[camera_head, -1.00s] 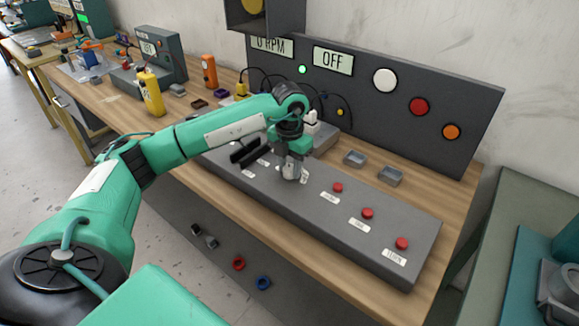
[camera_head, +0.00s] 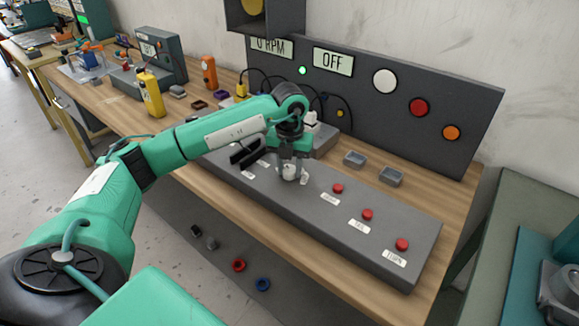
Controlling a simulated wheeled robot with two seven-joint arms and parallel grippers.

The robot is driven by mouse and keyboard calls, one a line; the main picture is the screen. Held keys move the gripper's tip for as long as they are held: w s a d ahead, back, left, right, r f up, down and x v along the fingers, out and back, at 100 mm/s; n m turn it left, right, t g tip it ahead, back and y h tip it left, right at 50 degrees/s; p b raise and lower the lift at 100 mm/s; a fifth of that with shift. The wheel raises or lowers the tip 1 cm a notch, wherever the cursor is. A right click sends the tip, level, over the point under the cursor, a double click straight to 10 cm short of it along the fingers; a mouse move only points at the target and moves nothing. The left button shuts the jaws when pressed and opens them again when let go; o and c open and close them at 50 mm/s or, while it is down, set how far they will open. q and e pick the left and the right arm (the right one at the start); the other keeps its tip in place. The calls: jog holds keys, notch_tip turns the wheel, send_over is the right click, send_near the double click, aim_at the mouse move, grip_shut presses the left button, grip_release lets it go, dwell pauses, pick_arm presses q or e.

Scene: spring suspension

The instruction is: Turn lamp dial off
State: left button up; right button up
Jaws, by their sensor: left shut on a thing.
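A long dark grey control panel (camera_head: 318,210) lies along the wooden bench. My left gripper (camera_head: 290,173) points down at the panel's middle and is shut on a small pale dial (camera_head: 289,171). The fingers hide part of the dial, and I cannot read its setting. A black lever or handle (camera_head: 246,151) is just left of the gripper on the panel. The upright back panel has a display reading OFF (camera_head: 333,60) and a display reading 0 RPM (camera_head: 272,46). It also carries a white lamp (camera_head: 385,80), a red lamp (camera_head: 419,106) and an orange lamp (camera_head: 451,132). My right gripper is not in view.
Three red buttons (camera_head: 367,214) with labels sit right of the gripper. Two small grey trays (camera_head: 390,176) lie behind the panel. A yellow multimeter (camera_head: 151,92) and an orange device (camera_head: 209,72) stand at the back left.

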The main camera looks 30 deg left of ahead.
aim_at(290, 169)
pick_arm(q)
jog(key=shift+w+r, duration=0.1)
jog(key=shift+r, duration=0.05)
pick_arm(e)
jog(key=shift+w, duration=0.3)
pick_arm(q)
jog(key=o, duration=0.9)
jog(key=shift+o, duration=0.3)
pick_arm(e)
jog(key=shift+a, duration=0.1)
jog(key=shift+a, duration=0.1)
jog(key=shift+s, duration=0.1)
pick_arm(q)
jog(key=shift+r, duration=0.2)
notch_tip(290, 169, up, 13)
jog(key=shift+r+b, duration=0.15)
jog(key=shift+b, duration=0.25)
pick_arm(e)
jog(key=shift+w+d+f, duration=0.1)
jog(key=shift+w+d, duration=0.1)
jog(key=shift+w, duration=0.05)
